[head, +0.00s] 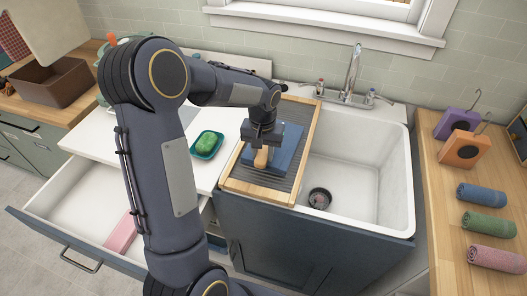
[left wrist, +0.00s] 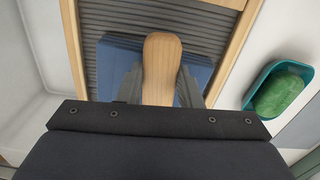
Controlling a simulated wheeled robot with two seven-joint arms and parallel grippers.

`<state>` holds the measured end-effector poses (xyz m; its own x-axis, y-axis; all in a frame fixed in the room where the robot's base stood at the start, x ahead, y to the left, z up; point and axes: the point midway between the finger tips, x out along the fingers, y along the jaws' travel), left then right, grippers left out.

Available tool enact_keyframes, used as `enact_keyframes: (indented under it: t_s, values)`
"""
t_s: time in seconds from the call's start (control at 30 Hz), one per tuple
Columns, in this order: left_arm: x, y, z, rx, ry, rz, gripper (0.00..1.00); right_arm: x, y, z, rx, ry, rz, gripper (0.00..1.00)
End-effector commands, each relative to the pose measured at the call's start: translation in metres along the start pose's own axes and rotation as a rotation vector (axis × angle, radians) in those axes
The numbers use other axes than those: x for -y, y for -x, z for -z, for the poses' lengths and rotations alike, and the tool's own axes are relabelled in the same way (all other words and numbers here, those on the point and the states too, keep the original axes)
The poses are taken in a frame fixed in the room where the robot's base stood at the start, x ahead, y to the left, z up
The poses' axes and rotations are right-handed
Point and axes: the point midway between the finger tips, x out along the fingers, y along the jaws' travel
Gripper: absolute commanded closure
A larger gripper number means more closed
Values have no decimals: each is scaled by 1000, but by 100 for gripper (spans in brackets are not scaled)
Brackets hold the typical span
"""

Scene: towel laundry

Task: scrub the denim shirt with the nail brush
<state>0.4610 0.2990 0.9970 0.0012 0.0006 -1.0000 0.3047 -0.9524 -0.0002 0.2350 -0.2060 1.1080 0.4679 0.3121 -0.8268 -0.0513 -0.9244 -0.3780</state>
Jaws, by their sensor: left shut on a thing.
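The denim shirt (head: 286,147) is a folded blue piece lying on the ridged washboard (head: 238,183) with a wooden frame, at the left side of the sink. It also shows in the left wrist view (left wrist: 116,68). My left gripper (head: 262,146) is above the shirt, pointing down, and is shut on the nail brush (head: 261,158). The brush's pale wooden body also shows between the fingers in the left wrist view (left wrist: 161,62). Its bristles are hidden, and I cannot tell whether they touch the cloth. My right gripper is not in view.
A green soap bar (head: 207,143) sits in a teal dish (head: 219,148) left of the washboard. The white sink basin (head: 375,185) is empty. Rolled towels (head: 488,224) and tags lie on the right counter. An open drawer (head: 60,195) juts out at left.

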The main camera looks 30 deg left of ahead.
Motion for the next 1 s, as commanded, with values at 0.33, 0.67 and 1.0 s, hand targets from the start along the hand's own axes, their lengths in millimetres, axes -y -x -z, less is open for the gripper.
enact_keyframes:
  t_s: [0.33, 0.67, 1.0]
  values:
    - [2, 41, 0, 0, -1, -1, 89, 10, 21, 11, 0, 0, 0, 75]
    - [5, 69, 0, -1, -2, -1, 89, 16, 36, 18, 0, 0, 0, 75]
    - [6, 82, -2, 1, -2, 0, 89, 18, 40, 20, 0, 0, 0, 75]
